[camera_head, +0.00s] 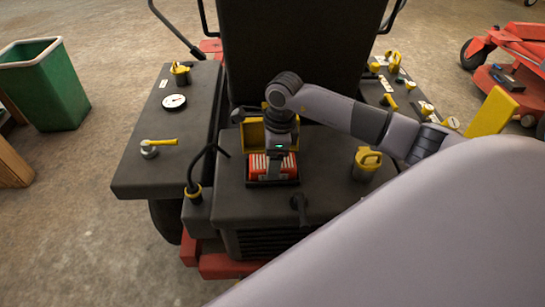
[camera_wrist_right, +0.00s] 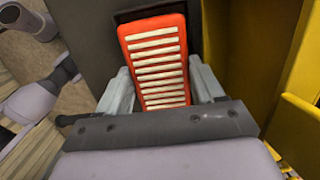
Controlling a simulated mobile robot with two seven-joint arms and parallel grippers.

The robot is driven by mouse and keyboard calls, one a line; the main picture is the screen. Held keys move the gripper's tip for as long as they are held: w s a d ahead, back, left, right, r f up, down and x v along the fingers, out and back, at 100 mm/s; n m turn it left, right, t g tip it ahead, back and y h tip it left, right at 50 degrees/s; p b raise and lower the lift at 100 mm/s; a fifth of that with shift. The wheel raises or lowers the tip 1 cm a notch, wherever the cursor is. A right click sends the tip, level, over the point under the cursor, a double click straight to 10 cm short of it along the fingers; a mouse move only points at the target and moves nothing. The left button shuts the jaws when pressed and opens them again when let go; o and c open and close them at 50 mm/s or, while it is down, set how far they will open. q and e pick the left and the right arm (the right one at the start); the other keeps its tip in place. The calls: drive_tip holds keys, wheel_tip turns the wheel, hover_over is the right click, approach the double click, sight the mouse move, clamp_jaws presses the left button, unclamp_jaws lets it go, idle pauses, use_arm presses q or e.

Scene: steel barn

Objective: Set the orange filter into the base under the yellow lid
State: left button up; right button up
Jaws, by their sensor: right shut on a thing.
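The orange filter (camera_head: 257,166), with pale ribs, is at the dark base (camera_head: 273,184) on the machine's black hood. My right gripper (camera_head: 274,160) is above it and shut on it. In the right wrist view the filter (camera_wrist_right: 152,45) sits between the two grey fingers, with a dark recess edge (camera_wrist_right: 127,15) beyond its far end. I cannot tell whether it is fully seated. The yellow lid (camera_head: 252,134) stands open behind the gripper; it also shows at the right of the wrist view (camera_wrist_right: 283,55). My left gripper is not in view.
A yellow-capped fitting (camera_head: 367,160) stands right of the base, and a black hose (camera_head: 193,175) rises to its left. A gauge (camera_head: 174,101) and a yellow-handled valve (camera_head: 158,143) are on the left fender. A green bin (camera_head: 50,88) stands far left.

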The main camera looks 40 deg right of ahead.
drive_tip(key=shift+f, duration=0.2)
drive_tip(key=o, duration=0.8)
drive_tip(key=shift+r, duration=0.1)
wheel_tip(320, 180, up, 12)
drive_tip(key=d, duration=0.1)
drive_tip(key=shift+s+d, duration=0.15)
drive_tip(key=shift+s, duration=0.2)
